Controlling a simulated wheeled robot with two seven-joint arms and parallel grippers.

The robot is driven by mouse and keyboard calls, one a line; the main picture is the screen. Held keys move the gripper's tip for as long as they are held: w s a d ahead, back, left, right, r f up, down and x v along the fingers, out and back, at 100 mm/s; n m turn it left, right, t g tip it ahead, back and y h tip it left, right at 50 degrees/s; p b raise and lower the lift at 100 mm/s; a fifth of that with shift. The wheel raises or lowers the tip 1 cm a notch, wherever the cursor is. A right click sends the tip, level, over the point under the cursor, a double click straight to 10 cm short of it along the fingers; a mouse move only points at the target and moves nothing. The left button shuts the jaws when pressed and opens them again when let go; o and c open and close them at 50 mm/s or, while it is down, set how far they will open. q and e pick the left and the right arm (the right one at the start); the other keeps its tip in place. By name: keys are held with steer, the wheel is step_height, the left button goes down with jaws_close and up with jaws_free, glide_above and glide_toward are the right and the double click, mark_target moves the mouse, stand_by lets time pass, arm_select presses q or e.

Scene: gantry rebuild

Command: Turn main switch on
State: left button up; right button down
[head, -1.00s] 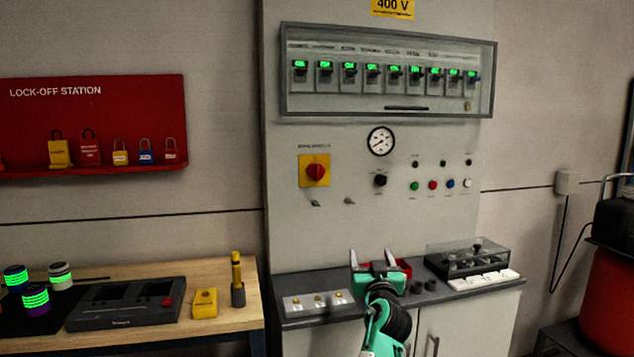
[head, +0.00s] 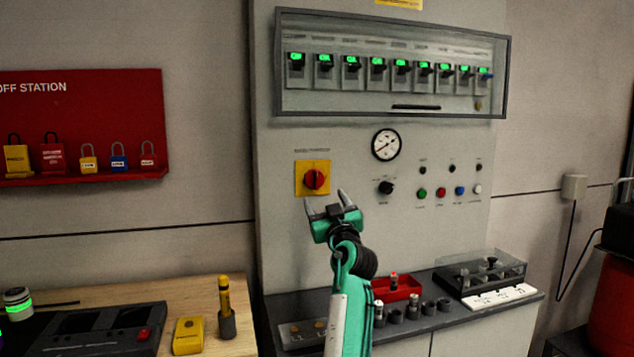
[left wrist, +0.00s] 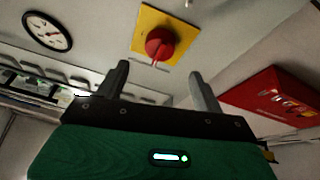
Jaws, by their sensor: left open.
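The main switch (head: 315,180) is a red rotary knob on a yellow square plate, on the grey cabinet front left of the round gauge. In the left wrist view the red knob (left wrist: 160,44) shows beyond my fingers, roughly midway between them, with its plate (left wrist: 181,27) behind. My left gripper (head: 326,202) is open and empty, just below the knob in the head view; it also shows in the left wrist view (left wrist: 158,80). I see a gap between the fingertips and the knob in the left wrist view. My right gripper is not in view.
A breaker row behind a framed cover (head: 395,62) shows green ON labels above. A gauge (head: 386,145), a black selector knob (head: 385,188) and small coloured buttons lie right of the switch. Below is a shelf with a red bin (head: 397,290). A lock-off station (head: 80,125) hangs left.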

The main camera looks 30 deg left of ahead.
mark_target(317, 183)
arm_select(q)
steer(key=p+x, duration=0.1)
steer(key=x, duration=0.7)
steer(key=shift+f, duration=0.15)
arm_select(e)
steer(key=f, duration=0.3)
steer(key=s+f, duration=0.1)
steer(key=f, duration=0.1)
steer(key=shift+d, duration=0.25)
arm_select(q)
steer(key=shift+c, duration=0.2)
steer(key=c, duration=1)
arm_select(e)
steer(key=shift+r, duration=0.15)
